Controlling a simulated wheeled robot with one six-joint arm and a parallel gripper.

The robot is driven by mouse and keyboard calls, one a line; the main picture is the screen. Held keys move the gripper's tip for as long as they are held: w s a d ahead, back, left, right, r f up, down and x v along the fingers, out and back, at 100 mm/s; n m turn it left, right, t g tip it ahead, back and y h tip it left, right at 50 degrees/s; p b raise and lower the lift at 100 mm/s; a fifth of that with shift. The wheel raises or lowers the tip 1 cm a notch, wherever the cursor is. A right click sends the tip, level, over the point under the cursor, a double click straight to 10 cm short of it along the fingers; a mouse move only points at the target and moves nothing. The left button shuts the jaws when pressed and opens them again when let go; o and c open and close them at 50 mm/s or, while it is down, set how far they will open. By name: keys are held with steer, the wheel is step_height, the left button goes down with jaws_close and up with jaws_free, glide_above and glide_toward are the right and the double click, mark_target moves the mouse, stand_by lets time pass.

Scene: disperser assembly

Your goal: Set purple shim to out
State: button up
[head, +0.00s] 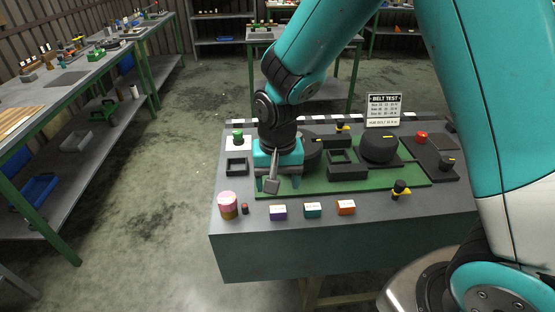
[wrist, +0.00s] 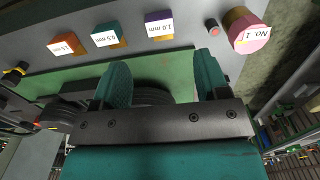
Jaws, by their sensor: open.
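The purple shim (head: 278,213) is a small block with a white label. It stands on the grey table near the front edge, left of a teal block (head: 313,210) and an orange block (head: 346,207). In the wrist view the purple shim (wrist: 159,25) reads 1.0 mm and lies beyond my fingertips, roughly in line with the gap between them. My gripper (head: 278,187) is open and empty, pointing down above the left part of the green plate, behind the purple shim. In the wrist view its two teal fingers (wrist: 162,62) are wide apart.
A pink-topped cylinder (head: 228,206) and a small red piece (head: 245,209) stand left of the purple shim. A black square frame (head: 237,166) is at the table's left. A dark round part (head: 379,148) sits on the green plate (head: 400,180). A belt-test sign (head: 384,110) stands behind.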

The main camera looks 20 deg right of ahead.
step_height(320, 180, up, 7)
steer(key=shift+f, duration=0.1)
stand_by(0.4)
steer(key=s+a+r+n+y, duration=0.1)
steer(key=s+r+n, duration=0.3)
steer(key=s, duration=0.5)
steer(key=s+a+r+n+y, duration=0.2)
steer(key=s+n, duration=0.4)
steer(key=s, duration=0.3)
step_height(320, 180, up, 3)
steer(key=shift+s+a+f+n+y, duration=0.1)
steer(key=shift+s+a+n+y, duration=0.25)
steer(key=shift+y, duration=0.25)
stand_by(0.4)
